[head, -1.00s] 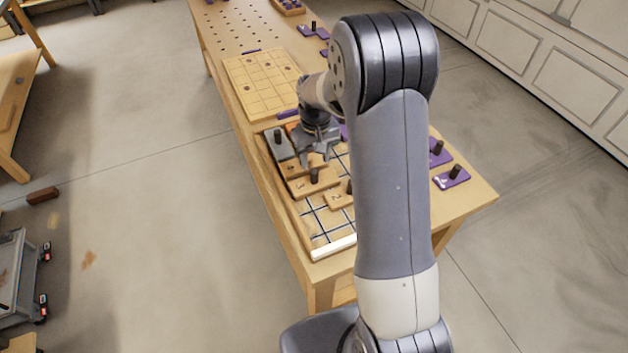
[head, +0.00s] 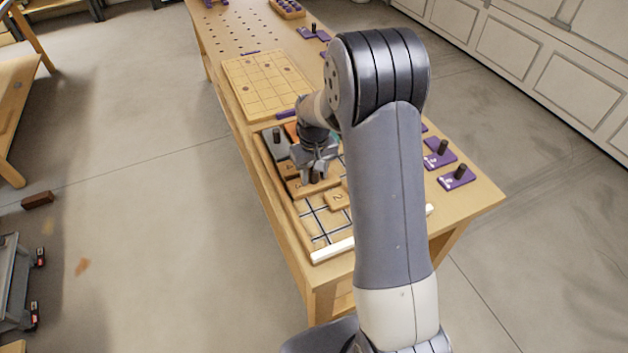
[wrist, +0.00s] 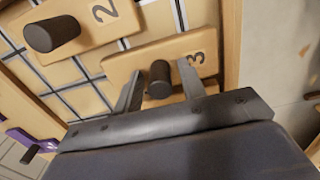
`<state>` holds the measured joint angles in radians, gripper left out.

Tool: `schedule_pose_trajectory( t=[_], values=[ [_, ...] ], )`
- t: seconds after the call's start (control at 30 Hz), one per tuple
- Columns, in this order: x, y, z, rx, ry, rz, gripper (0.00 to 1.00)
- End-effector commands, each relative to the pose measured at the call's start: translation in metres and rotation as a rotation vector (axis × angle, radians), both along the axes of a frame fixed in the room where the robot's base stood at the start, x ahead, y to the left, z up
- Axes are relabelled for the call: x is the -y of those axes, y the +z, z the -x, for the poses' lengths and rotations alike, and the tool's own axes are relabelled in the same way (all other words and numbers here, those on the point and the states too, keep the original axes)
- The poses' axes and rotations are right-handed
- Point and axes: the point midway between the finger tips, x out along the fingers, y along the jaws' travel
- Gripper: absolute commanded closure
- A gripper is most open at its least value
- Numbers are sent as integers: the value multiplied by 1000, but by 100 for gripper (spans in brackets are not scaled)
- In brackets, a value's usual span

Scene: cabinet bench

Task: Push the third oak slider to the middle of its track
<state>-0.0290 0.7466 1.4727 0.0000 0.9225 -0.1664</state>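The oak slider marked 3 (wrist: 205,44) is a flat wooden plate with a dark upright knob (wrist: 159,80). It also shows in the head view (head: 297,189), partly hidden by my gripper. My gripper (wrist: 158,86) points down over it and is open. Its fingers stand on either side of the knob, with a visible gap on each side. In the head view my gripper (head: 315,174) is low over the board. The oak slider marked 2 (wrist: 98,32) lies beside slider 3, with its own dark knob (wrist: 51,35).
The board (head: 323,222) has dark grid lines and a white front bar (head: 333,249). A grey piece with a knob (head: 277,142) lies behind my gripper at left. Purple pieces (head: 457,177) lie on the bench at right. My arm hides part of the board.

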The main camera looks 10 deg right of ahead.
Motion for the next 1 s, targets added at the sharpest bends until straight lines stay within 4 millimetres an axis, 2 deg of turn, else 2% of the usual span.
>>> schedule_pose_trajectory(
  t=[0.03,0.37,0.57,1.0],
  values=[
    [0,0,0,0,0,0,65],
    [0,0,0,0,0,0,91],
    [7,0,-2,0,-2,0,91],
    [38,0,-8,2,-2,1,91]
  ],
)
